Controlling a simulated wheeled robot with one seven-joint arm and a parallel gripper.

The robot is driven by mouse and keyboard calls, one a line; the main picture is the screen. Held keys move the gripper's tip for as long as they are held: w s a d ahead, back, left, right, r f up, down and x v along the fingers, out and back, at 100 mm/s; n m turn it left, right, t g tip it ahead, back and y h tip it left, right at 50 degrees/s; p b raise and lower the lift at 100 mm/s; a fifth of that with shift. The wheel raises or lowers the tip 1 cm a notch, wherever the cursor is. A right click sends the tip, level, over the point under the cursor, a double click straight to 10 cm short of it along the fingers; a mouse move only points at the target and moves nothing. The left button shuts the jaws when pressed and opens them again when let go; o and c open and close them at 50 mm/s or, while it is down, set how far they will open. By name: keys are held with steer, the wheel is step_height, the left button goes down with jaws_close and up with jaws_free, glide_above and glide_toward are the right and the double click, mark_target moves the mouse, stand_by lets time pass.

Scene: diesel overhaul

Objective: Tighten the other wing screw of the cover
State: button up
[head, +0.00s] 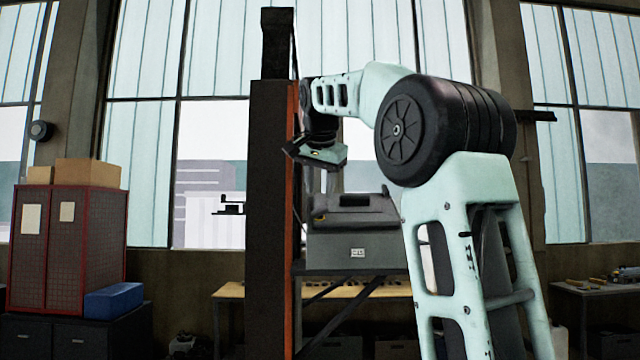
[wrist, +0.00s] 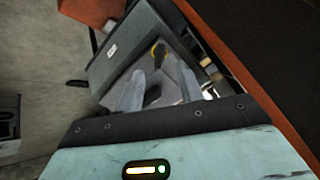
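A grey metal housing (head: 335,254) with a dark, uneven top stands behind the column in the head view. In the wrist view a tilted grey box (wrist: 110,58) with a small white label lies below my gripper. I cannot make out a wing screw for certain. My gripper (wrist: 152,84) shows two pale grey finger shapes with a dark part between them; I cannot tell whether they hold anything. In the head view its fingertips are hidden, with my wrist beside the column above the housing.
A tall dark column (head: 268,200) with an orange edge stands close to my wrist. A wooden bench (head: 232,291) is behind it. A red cabinet (head: 110,240) with cardboard boxes (head: 88,172) and a blue box (head: 113,300) are at left. A right-hand table (head: 600,288) holds small parts.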

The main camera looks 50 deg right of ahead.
steer(key=n+p, duration=0.1)
steer(key=n, duration=0.9)
steer(key=f+n+p, duration=0.1)
steer(key=n, duration=1)
steer(key=n+p, duration=0.2)
steer(key=n, duration=0.8)
steer(key=shift+w+d+f, duration=0.3)
steer(key=shift+d+f, duration=0.05)
steer(key=shift+d, duration=0.05)
steer(key=shift+w+d+f, duration=0.2)
steer(key=shift+f, duration=0.05)
steer(key=shift+r, duration=0.1)
